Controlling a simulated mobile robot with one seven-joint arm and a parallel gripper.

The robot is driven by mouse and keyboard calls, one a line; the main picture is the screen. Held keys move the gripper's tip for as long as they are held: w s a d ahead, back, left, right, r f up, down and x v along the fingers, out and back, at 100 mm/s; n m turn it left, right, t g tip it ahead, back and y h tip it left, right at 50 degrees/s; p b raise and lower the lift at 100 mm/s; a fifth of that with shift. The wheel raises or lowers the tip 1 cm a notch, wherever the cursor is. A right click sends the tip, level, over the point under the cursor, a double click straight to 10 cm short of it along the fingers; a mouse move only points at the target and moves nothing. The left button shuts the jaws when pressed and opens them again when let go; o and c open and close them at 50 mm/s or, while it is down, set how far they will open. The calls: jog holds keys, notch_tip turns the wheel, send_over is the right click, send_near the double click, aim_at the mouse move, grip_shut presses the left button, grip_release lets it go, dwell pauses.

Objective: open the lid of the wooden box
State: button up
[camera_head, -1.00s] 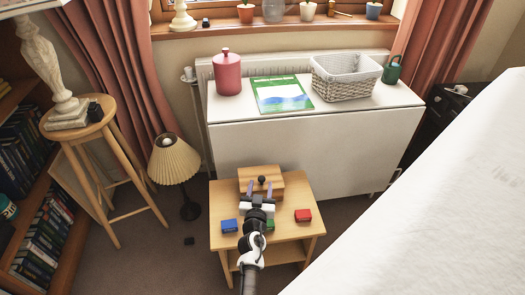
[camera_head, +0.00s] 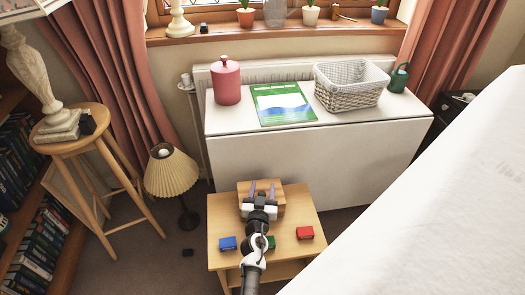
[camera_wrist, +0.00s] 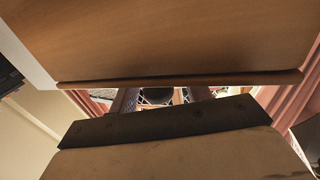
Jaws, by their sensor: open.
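The wooden box (camera_head: 279,200) sits at the back of the small light-wood table, partly covered by my gripper (camera_head: 263,187). No open gap at its lid can be made out in the head view. My gripper's two fingers are apart and reach over the box top, with nothing held between them. The box's black knob is hidden behind my gripper there. In the wrist view a wooden panel (camera_wrist: 160,40) fills the top. Below it, a round dark shape (camera_wrist: 155,96) shows between the partly hidden fingers; whether it is the knob is unclear.
Blue (camera_head: 228,243) and red (camera_head: 305,232) blocks and a partly hidden green block (camera_head: 271,242) lie on the small table (camera_head: 300,250). A white drop-leaf table (camera_head: 310,160) stands close behind. A lamp (camera_head: 171,172) stands left; a white surface (camera_head: 440,200) lies right.

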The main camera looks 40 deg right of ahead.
grip_shut()
jog(key=shift+w+r, duration=0.1)
dwell(0.3)
